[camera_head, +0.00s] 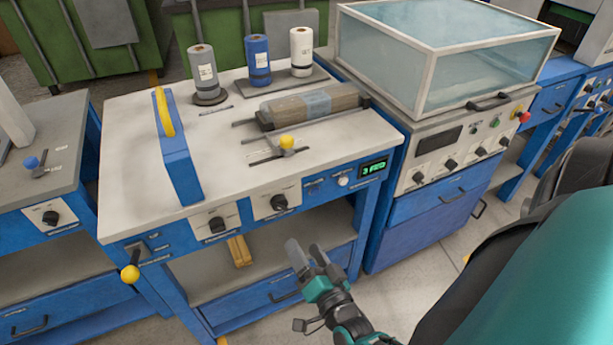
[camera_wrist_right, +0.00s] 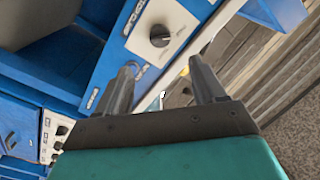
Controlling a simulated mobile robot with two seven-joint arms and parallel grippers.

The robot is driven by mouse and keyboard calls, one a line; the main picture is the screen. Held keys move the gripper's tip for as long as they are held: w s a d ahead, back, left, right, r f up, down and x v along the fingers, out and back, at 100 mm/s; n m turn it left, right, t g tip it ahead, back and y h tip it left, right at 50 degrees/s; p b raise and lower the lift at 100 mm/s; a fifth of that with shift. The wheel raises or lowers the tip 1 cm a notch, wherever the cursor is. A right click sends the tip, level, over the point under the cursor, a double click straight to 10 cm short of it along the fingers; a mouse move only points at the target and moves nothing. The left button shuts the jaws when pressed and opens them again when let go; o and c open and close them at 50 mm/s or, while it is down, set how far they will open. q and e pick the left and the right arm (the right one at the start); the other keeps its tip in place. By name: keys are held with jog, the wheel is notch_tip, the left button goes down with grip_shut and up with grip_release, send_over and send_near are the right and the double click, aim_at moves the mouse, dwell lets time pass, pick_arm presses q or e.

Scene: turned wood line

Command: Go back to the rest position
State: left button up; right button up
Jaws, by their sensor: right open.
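My right gripper (camera_head: 306,256) is open and empty in the head view. It hangs in front of the blue workbench (camera_head: 130,190), below its control panel and apart from it. In the right wrist view its two dark fingers (camera_wrist_right: 160,88) are spread with nothing between them. A black knob on a pale plate (camera_wrist_right: 160,35) lies beyond the fingers there. My left gripper is not in view.
On the bench stand several rolls (camera_head: 257,60), a wrapped brown block (camera_head: 315,103) and a blue arm with a yellow handle (camera_head: 180,150). A glass-covered machine (camera_head: 440,60) stands to the right. A yellow-knobbed lever (camera_head: 130,273) sticks out at the front left. Floor shows at the right.

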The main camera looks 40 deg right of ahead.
jog(key=s+a+n+g+y, duration=0.5)
jog(key=a+n, duration=0.4)
jog(key=n, duration=0.5)
jog(key=shift+a+f+g+y, duration=0.15)
jog(key=shift+f+g+y, duration=0.25)
jog(key=shift+g+y, duration=0.35)
jog(key=shift+c, duration=0.4)
